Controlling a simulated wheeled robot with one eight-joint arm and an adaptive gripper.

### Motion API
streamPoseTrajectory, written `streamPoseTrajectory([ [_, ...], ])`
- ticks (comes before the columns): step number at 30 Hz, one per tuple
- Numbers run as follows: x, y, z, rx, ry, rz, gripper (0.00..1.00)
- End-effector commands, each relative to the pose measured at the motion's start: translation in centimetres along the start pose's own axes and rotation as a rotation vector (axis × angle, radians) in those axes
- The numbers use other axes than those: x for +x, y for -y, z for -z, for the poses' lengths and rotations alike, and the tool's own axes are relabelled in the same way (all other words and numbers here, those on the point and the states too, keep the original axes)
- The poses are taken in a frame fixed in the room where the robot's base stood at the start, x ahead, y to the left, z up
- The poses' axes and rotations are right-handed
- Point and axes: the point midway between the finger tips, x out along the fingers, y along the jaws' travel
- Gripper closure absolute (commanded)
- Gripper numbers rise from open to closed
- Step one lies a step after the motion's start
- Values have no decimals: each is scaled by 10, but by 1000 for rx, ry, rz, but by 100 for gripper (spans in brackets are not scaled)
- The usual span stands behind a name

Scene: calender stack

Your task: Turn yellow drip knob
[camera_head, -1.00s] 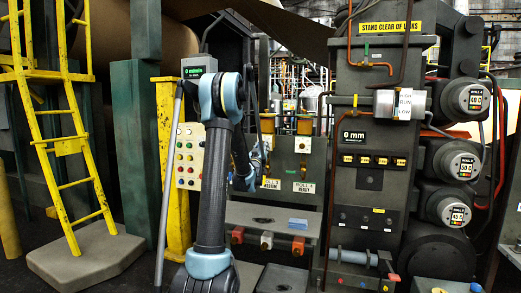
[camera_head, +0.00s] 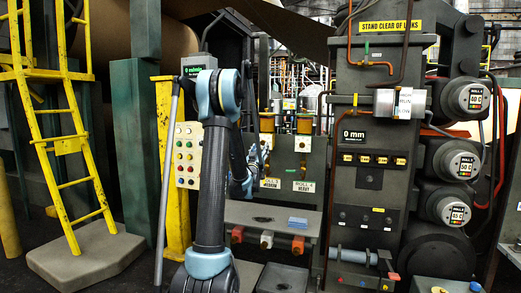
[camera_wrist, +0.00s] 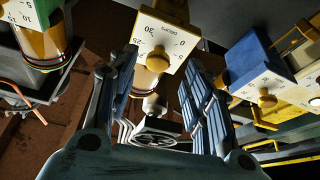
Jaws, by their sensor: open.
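In the wrist view, a round yellow-orange knob (camera_wrist: 159,60) sits on the white numbered dial face of the yellow drip unit (camera_wrist: 172,11). The unit's amber cup shows below the dial. My gripper (camera_wrist: 163,63) is open, with one finger on each side of the knob. The fingers look apart from it, and nothing is held. How far the fingertips are from the dial is hard to tell. In the head view, my gripper is small and largely hidden behind my arm, near the machine's front.
A blue drip unit (camera_wrist: 257,60) with a similar knob (camera_wrist: 267,98) stands close on the right in the wrist view. In the head view, a button panel (camera_head: 188,155) and a dark machine column (camera_head: 377,60) flank my arm.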

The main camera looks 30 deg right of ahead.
Motion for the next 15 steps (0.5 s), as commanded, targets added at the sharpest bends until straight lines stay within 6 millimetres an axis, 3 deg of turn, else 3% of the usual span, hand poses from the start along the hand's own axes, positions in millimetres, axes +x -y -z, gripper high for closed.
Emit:
streamPoseTrajectory([
  [6, -43, 1, 0, 1, 0, 1, 54],
  [15, -74, 1, -1, 0, 1, 0, 54],
])
